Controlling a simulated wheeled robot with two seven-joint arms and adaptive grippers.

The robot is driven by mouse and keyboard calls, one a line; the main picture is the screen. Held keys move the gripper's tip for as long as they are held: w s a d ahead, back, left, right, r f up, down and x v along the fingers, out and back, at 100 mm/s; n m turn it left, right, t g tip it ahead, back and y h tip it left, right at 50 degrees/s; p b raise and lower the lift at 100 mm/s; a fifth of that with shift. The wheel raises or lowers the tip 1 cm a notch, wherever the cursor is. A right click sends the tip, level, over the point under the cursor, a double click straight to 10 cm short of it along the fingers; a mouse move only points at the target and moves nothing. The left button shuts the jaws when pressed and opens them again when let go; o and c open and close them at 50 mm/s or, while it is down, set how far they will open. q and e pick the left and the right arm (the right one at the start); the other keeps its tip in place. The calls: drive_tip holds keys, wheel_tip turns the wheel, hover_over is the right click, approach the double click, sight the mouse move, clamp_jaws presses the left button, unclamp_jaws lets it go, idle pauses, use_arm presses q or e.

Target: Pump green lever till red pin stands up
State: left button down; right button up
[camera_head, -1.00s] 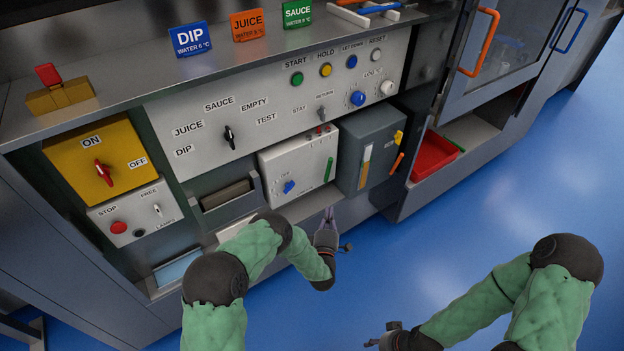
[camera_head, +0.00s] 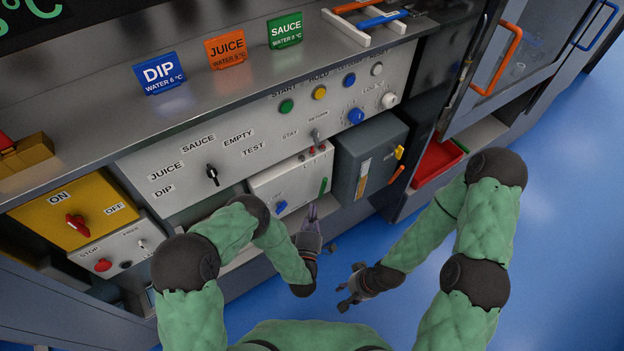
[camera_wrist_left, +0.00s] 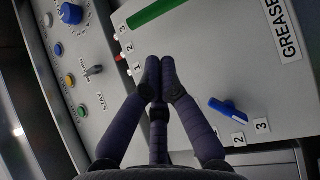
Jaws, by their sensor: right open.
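The green lever (camera_head: 323,186) is a slim bar on the right of the white box's front (camera_head: 264,188). In the left wrist view the green lever (camera_wrist_left: 160,10) lies beyond my fingertips, apart from them. My left gripper (camera_head: 312,208) is in front of the box, fingertips together and empty. My right gripper (camera_head: 345,288) is open and empty, lower and to the right.
A blue knob (camera_head: 280,207) is on the white box, with a GREASE label (camera_wrist_left: 283,30) nearby. A grey box (camera_head: 370,160) stands right beside it. The switch panel (camera_head: 240,160) is above. A red tray (camera_head: 437,163) is at right. Blue floor (camera_head: 560,200) is open at right.

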use_arm(q)
drive_tip(key=shift+w, duration=0.15)
drive_tip(key=b, duration=0.3)
approach(318, 173)
drive_tip(key=w, duration=0.5)
drive_tip(key=shift+w+d+r, duration=0.2)
drive_tip(key=shift+d+r, duration=0.05)
drive_tip(key=shift+r, duration=0.05)
drive_tip(key=shift+s, duration=0.1)
